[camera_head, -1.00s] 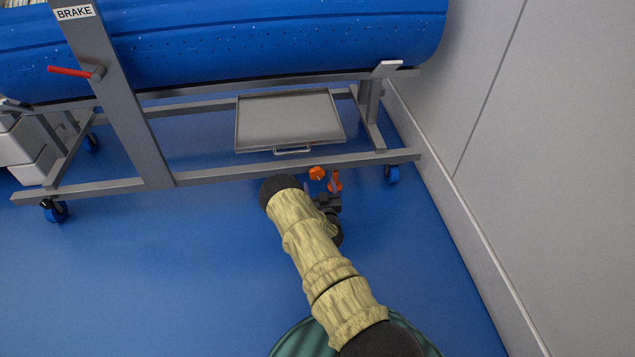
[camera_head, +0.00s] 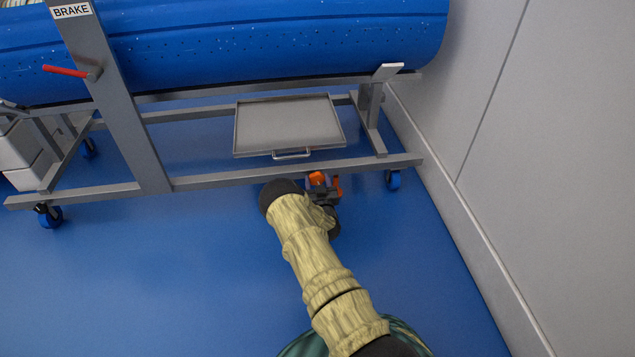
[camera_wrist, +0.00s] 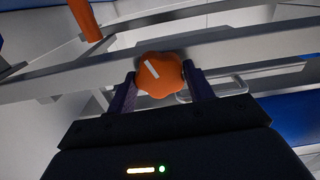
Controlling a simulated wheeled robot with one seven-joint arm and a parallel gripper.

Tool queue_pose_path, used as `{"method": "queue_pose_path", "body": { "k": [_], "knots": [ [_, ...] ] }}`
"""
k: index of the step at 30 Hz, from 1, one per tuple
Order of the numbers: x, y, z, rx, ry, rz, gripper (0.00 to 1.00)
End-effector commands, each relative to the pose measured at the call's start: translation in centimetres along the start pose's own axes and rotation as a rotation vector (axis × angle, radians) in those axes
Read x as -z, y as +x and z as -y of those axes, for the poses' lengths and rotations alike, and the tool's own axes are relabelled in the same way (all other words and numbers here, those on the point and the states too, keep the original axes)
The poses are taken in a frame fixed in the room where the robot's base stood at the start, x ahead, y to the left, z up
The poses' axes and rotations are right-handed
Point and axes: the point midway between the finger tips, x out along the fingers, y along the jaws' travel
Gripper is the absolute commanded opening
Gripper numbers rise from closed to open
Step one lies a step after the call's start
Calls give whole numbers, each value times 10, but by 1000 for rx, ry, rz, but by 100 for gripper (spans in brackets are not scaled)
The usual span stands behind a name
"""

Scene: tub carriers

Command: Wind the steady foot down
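An orange lobed knob (camera_head: 317,179) with a white mark sits by the lower front rail of the tub carrier, towards its right end. It also shows in the wrist view (camera_wrist: 161,75). My gripper (camera_head: 325,190) is at the knob. In the wrist view the two dark fingers of my gripper (camera_wrist: 160,84) stand on either side of it, with little or no gap. I cannot tell whether they press on it. The foot itself is hidden.
The carrier's grey rail (camera_head: 230,179) runs just beyond my gripper. A grey tray (camera_head: 290,122) with a handle lies behind it, and a blue castor (camera_head: 393,180) stands to the right. A red brake lever (camera_head: 66,71) is upper left. A pale wall (camera_head: 540,150) closes the right side.

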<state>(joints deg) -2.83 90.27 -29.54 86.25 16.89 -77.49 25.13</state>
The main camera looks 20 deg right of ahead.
Motion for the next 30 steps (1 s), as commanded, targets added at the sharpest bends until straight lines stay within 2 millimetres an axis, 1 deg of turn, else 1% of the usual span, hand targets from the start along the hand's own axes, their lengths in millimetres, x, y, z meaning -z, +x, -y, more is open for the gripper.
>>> {"method": "queue_pose_path", "body": {
  "k": [8, 14, 23, 30],
  "knots": [
    [0, 0, 0, -1, -22, 1, 29],
    [0, -1, 0, -1, -93, 1, 29],
    [1, -1, 0, -1, -303, 3, 29],
    [0, -1, 1, 1, -529, 2, 29]
  ]
}}
